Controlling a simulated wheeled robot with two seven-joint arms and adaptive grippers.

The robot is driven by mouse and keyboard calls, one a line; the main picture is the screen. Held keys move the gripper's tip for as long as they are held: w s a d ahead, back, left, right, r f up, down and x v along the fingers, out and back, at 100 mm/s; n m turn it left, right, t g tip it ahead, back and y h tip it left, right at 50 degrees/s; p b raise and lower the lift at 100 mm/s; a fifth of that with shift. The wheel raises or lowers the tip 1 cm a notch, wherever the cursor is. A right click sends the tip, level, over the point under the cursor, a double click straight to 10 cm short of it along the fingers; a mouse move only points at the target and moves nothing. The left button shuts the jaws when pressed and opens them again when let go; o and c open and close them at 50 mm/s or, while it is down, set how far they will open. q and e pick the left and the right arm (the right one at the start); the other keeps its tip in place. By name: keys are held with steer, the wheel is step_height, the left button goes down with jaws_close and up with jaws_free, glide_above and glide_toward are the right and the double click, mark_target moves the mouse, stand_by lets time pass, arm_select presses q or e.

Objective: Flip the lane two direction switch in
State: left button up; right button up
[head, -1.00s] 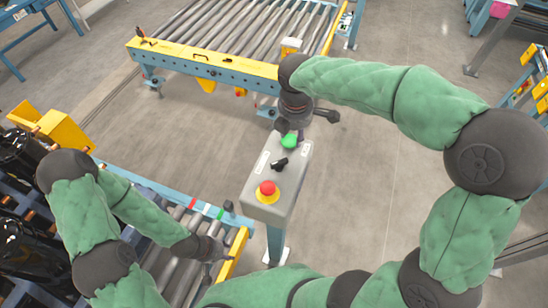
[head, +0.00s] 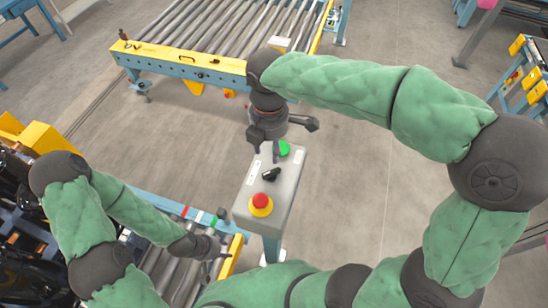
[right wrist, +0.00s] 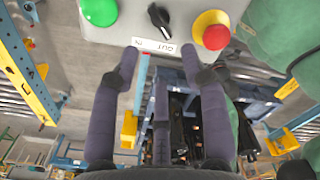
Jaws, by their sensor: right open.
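A grey control box (head: 274,207) on a blue post carries a green button, a black direction switch (head: 271,174) and a red emergency stop button (head: 260,202) on a yellow base. My right gripper (head: 266,152) is over the box's far left part, beside the green button (head: 284,148). In the right wrist view my right gripper (right wrist: 160,62) is open and empty, its fingers around the white label strip. The black switch (right wrist: 159,16) shows above the strip, apart from the fingers. My left gripper (head: 226,251) is low at the left over the rollers; its jaws are too small to judge.
A near roller conveyor (head: 172,272) lies below my left arm. A far roller conveyor (head: 205,35) with a yellow and blue end rail (head: 190,62) stands behind the box. Bare floor (head: 350,190) lies right of the box.

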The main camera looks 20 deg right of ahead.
mark_target(271, 174)
step_height(271, 174, down, 11)
steer(key=shift+w+d+r, duration=0.1)
steer(key=shift+w, duration=0.05)
stand_by(0.4)
jaws_close()
